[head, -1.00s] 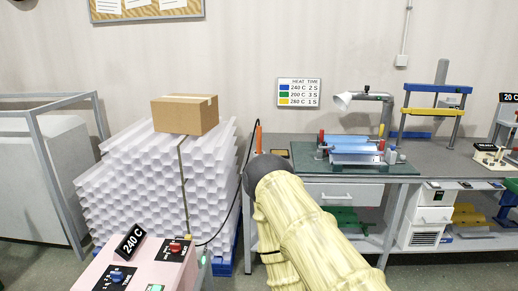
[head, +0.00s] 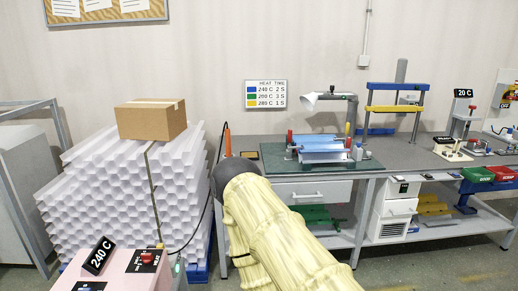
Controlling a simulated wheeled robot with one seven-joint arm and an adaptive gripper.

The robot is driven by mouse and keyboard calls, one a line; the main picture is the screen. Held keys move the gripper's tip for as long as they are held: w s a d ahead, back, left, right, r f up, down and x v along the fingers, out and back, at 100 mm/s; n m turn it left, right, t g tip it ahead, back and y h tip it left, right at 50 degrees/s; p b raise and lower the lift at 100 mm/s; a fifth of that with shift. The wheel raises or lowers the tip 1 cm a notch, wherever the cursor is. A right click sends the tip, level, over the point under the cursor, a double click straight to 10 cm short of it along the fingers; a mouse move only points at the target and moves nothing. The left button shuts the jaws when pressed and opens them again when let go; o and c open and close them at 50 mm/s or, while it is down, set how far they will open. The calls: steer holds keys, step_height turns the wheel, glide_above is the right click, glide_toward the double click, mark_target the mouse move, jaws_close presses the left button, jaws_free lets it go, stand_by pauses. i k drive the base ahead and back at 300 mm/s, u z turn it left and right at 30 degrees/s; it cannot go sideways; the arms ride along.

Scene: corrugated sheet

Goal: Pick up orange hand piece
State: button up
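The orange hand piece (head: 227,139) stands upright as a slim orange stick at the left end of the workbench (head: 262,184). A dark cable runs down beside it. My arm, in a pale yellow ribbed cover, reaches up from the bottom centre. My gripper's fingers do not show.
A stack of white corrugated sheets (head: 105,205) with a cardboard box (head: 151,119) on top stands left of the bench. A pink control box (head: 125,272) marked 240 C is in front. A blue sheet fixture (head: 321,150) sits on the bench. Floor at lower right is clear.

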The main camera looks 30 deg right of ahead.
mark_target(228, 132)
steer(key=z, duration=0.4)
steer(key=i, duration=0.95)
steer(key=z, duration=0.25)
